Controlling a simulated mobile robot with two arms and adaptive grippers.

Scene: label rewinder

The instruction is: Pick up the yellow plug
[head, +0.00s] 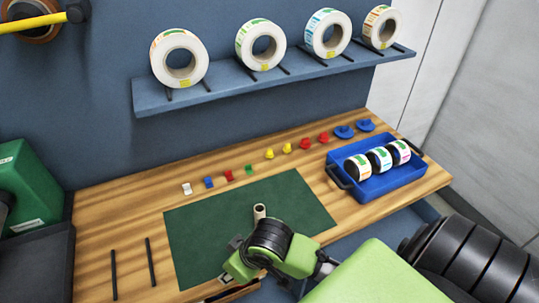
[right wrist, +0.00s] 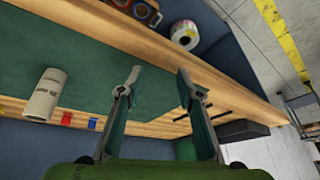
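Two small yellow plugs stand in the row of pegs at the back of the wooden bench: one yellow plug (head: 269,153) and a second yellow plug (head: 287,148) to its right. My right gripper shows in the right wrist view (right wrist: 158,73), with its two fingers apart and nothing between them. In the head view my right arm is low over the front of the green mat (head: 190,240), well in front of the yellow plugs; its fingers are mostly hidden there. No yellow plug shows clearly in the right wrist view. My left gripper is not in view.
A cardboard core (head: 260,211) stands on the mat, between my right arm and the plugs. White, blue, red and green pegs lie left of the yellow plugs; red and blue ones lie right. A blue tray (head: 385,190) holds label rolls. A shelf (head: 210,95) with rolls hangs above.

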